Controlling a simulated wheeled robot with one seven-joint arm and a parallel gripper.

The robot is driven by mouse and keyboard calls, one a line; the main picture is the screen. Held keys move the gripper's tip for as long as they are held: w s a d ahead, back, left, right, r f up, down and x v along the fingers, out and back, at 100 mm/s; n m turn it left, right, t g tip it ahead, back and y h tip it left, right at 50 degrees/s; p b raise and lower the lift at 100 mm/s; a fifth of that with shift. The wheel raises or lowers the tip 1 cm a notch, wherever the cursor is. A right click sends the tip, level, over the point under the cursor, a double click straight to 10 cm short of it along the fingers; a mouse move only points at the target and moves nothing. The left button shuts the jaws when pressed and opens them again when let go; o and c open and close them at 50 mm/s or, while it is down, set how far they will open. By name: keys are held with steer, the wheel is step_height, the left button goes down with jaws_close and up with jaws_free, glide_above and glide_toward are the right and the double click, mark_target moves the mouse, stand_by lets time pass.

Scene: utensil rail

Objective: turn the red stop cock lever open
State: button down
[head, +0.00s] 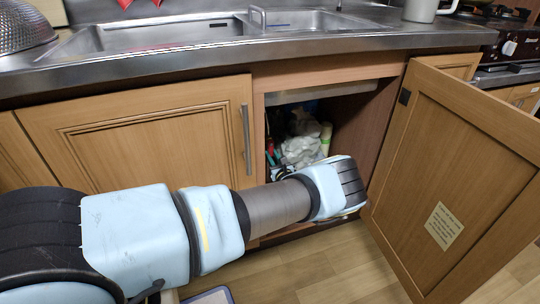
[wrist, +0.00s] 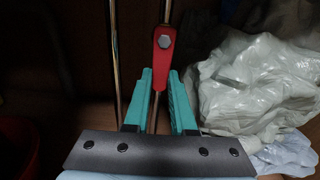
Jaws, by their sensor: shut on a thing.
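The red stop cock lever (wrist: 164,54) shows in the wrist view, with a bolt head near its upper end. It hangs downward in the picture, roughly in line with the thin metal pipe (wrist: 167,9) it is mounted on. My gripper (wrist: 161,78) has its two teal fingers on either side of the lever's lower end and is shut on it.
White plastic bags (wrist: 250,80) lie close to the right of the fingers. A second pipe (wrist: 115,60) runs upright on the left. A dark red object (wrist: 15,145) sits at lower left. The cabinet door (head: 455,175) stands open at right; the closed door (head: 140,135) is left.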

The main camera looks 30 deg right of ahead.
steer(key=c, duration=0.7)
jaws_free()
steer(key=shift+c, duration=0.2)
